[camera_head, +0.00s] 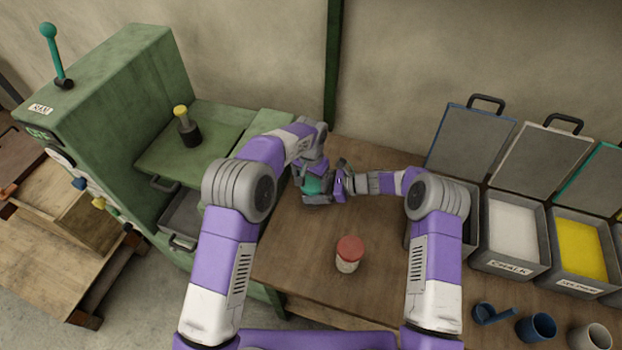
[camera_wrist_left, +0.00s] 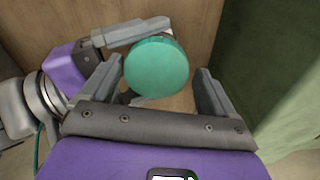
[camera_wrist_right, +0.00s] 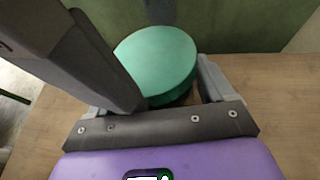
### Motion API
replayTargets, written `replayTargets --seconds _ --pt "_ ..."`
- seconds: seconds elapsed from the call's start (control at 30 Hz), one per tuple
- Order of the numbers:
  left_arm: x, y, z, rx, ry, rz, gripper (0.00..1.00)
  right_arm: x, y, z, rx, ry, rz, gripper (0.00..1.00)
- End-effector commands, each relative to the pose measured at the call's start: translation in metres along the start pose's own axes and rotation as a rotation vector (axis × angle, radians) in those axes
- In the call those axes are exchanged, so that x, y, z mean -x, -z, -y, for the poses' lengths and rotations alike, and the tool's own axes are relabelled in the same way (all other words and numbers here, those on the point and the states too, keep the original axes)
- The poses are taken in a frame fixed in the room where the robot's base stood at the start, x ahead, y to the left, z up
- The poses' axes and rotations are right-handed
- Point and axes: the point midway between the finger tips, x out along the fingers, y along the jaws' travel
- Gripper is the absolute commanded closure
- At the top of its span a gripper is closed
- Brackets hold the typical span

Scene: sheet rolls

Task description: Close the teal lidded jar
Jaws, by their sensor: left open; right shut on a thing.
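The teal lidded jar (camera_head: 312,186) is at the back of the wooden table, mostly hidden by my grippers. Its round teal lid faces up in the left wrist view (camera_wrist_left: 156,67) and the right wrist view (camera_wrist_right: 158,58). My right gripper (camera_head: 330,186) reaches in from the right and is shut on the jar. My left gripper (camera_head: 314,190) is open above it, its fingers (camera_wrist_left: 158,90) on either side of the lid with gaps. The jar's body is largely hidden, and I cannot tell how the lid sits on it.
A red-lidded jar (camera_head: 348,254) stands nearer on the table (camera_head: 300,255). Open grey bins (camera_head: 513,235) line the right side, with blue and pale cups (camera_head: 537,328) in front.

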Motion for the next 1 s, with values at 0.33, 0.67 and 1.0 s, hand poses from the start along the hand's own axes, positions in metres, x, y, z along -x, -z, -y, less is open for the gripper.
replayTargets --seconds 0.33,0.67,1.0 --pt "0.044 0.003 -0.007 -0.007 -0.011 -0.013 0.00 -0.003 0.001 -0.002 -0.002 -0.003 -0.003 1.00" --pt "0.042 0.001 -0.004 0.019 -0.007 -0.003 0.03 -0.001 0.002 -0.001 -0.002 -0.001 -0.003 1.00" --pt "0.035 -0.012 -0.003 0.634 0.012 0.068 0.03 -0.001 0.001 0.000 -0.002 0.000 -0.003 1.00"
